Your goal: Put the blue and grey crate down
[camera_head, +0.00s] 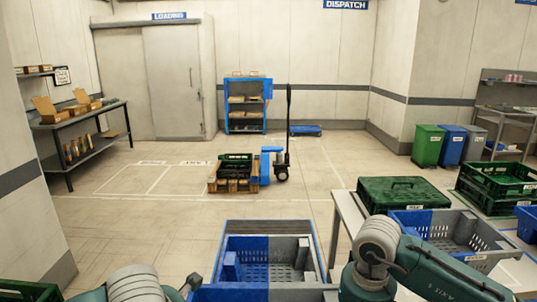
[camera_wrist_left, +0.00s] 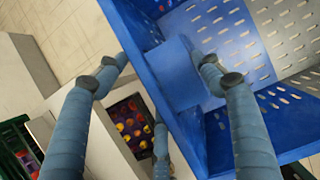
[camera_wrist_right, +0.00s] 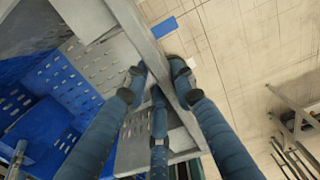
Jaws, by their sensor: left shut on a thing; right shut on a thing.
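The blue and grey crate (camera_head: 268,292) is low in the middle of the head view, its left half blue and right half grey. In the left wrist view, my left gripper (camera_wrist_left: 166,64) is shut on its blue wall (camera_wrist_left: 225,130). In the right wrist view, my right gripper (camera_wrist_right: 156,76) is shut on its grey rim (camera_wrist_right: 128,25). The crate's visible inside looks empty. Its underside is hidden, so I cannot tell what is beneath it. In the head view the fingertips are mostly hidden or out of frame.
Another blue and grey crate (camera_head: 408,213) and a lidded green crate (camera_head: 405,192) stand to the right. Green crates (camera_head: 497,180) are stacked farther right. A pallet truck (camera_head: 282,172) stands ahead beside a loaded pallet (camera_head: 228,186). A green crate (camera_head: 28,291) shows at the lower left. Open floor lies ahead.

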